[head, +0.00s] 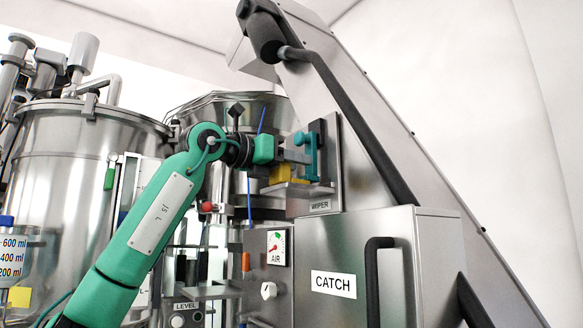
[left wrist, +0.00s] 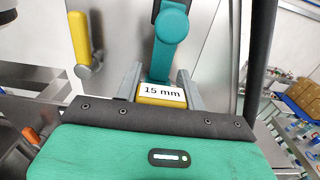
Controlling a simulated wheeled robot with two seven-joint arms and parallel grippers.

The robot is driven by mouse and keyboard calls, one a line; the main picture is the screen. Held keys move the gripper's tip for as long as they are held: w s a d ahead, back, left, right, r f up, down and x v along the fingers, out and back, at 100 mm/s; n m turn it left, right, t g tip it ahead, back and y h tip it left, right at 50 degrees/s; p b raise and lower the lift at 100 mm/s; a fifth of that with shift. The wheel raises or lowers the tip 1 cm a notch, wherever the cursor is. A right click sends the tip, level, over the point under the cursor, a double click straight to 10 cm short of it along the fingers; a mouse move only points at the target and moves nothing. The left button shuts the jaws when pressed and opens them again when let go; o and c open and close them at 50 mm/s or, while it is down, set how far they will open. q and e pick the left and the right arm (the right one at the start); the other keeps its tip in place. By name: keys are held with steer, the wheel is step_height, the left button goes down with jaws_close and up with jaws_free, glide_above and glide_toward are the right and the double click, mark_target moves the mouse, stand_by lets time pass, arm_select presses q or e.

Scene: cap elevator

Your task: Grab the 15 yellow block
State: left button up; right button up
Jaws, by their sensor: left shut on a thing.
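The yellow block (left wrist: 160,100), labelled "15 mm", lies between the two grey fingers of my left gripper (left wrist: 162,90) in the left wrist view. The fingers are shut on its sides. In the head view the left gripper (head: 296,156) reaches the metal WIPER ledge, and a yellow piece (head: 283,174), which looks like the block, shows just below the fingers. A teal part (left wrist: 168,45) stands directly beyond the block; it also shows in the head view (head: 313,150). I cannot tell whether the block touches the ledge. My right gripper is not in view.
The metal ledge (head: 308,190) sticks out above the CATCH box (head: 375,260) and its dark handle. A sloped steel housing (head: 440,190) rises at the right. Steel tanks (head: 85,160) stand at the left. A yellow handle (left wrist: 79,38) is left of the fingers in the wrist view.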

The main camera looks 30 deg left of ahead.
arm_select(q)
steer(key=s+a+r+b, duration=0.1)
steer(key=s+r, duration=0.1)
steer(key=s, duration=0.2)
steer(key=s+a+r+b, duration=0.1)
steer(key=s+a+r, duration=0.1)
steer(key=s+r, duration=0.1)
steer(key=s+a+r+b, duration=0.1)
steer(key=s+r, duration=0.1)
steer(key=s, duration=0.2)
steer(key=shift+s+a+r, duration=0.15)
steer(key=shift+s+a, duration=0.2)
steer(key=shift+s, duration=0.05)
steer(key=shift+c, duration=1.1)
steer(key=shift+s+a+r, duration=0.25)
steer(key=shift+s+r, duration=0.05)
steer(key=shift+s, duration=0.3)
steer(key=shift+w+f, duration=0.1)
steer(key=shift+w, duration=0.05)
